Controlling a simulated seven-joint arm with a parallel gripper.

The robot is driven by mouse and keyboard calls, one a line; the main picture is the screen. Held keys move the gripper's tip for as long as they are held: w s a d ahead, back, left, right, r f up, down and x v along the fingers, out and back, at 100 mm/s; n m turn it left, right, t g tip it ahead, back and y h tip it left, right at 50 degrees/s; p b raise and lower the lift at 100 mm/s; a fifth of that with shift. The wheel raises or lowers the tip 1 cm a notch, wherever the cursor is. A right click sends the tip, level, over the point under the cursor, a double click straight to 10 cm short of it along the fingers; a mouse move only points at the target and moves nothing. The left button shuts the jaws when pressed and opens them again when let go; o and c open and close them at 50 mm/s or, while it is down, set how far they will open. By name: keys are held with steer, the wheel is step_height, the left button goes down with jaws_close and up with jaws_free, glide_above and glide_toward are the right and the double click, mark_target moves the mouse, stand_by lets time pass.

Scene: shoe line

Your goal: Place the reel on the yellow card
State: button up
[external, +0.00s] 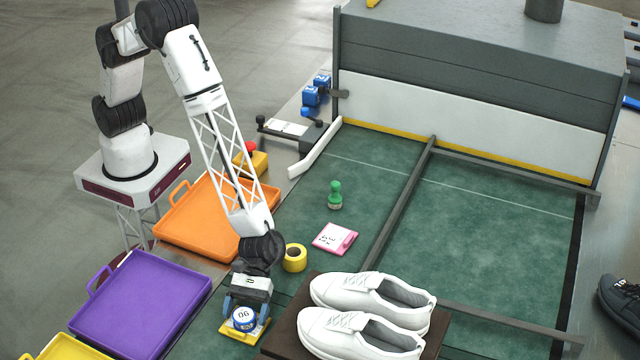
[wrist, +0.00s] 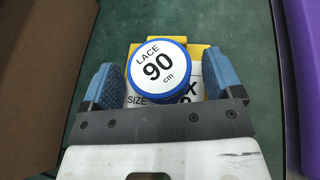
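The reel (external: 244,314), blue with a round white label, reads "LACE 90 cm" in the wrist view (wrist: 160,65). It sits flat, label up, over the yellow card (external: 255,336). The card also shows in the wrist view (wrist: 202,92), with "SIZE" and other print partly covered by the reel. It appears to rest on the card, though the contact is hidden. My gripper (external: 246,308) is low over the card. Its blue fingers stand on either side of the reel in the wrist view (wrist: 163,78), with gaps, so it is open around it.
White shoes (external: 365,310) stand on a brown box (external: 287,325) close right of my gripper. A yellow tape roll (external: 294,258), pink card (external: 335,238) and green stamp (external: 335,196) lie behind on the green belt. Purple (external: 140,300) and orange (external: 185,225) trays are at left.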

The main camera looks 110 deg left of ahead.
steer(key=shift+r, duration=0.15)
steer(key=shift+a+r, duration=0.2)
steer(key=shift+a, duration=0.25)
steer(key=v, duration=1.1)
steer(key=shift+s, duration=0.15)
